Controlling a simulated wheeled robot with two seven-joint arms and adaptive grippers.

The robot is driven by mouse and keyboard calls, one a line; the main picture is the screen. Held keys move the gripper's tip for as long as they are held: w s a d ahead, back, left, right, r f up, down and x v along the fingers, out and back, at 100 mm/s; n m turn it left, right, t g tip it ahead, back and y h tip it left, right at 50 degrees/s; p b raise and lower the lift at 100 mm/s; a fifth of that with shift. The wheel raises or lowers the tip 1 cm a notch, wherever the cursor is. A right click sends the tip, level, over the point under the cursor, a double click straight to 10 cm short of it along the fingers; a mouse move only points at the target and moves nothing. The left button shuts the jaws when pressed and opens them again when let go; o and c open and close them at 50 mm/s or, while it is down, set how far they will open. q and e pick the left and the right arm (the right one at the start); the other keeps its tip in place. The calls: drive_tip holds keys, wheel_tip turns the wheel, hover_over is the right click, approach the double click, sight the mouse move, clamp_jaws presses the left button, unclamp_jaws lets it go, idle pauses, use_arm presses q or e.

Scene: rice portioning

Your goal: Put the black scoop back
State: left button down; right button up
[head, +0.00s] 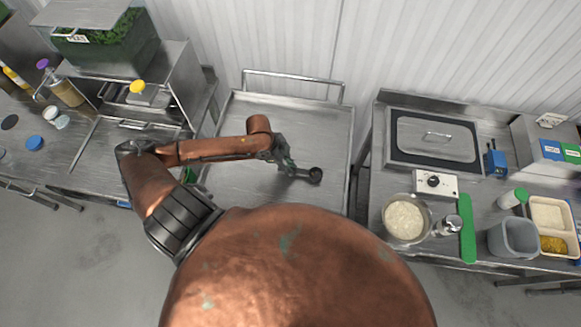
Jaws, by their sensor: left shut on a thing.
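The black scoop (315,175) is at the end of my left arm, over the metal cart in the middle of the head view. My left gripper (289,168) is shut on the scoop's handle, and the scoop's round head points right. I cannot tell whether the scoop touches the cart top or hangs above it. My right gripper does not show. A bowl of rice (404,219) stands on the right counter.
The metal cart (240,125) is otherwise bare. The left counter holds shelves and bottles.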

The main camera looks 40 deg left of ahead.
use_arm(q)
drive_tip(key=shift+f, duration=0.15)
drive_tip(key=c, duration=1.8)
unclamp_jaws()
drive_tip(key=shift+f, duration=0.1)
drive_tip(key=shift+c, duration=0.2)
drive_tip(key=v, duration=1.2)
drive_tip(key=shift+d, duration=0.1)
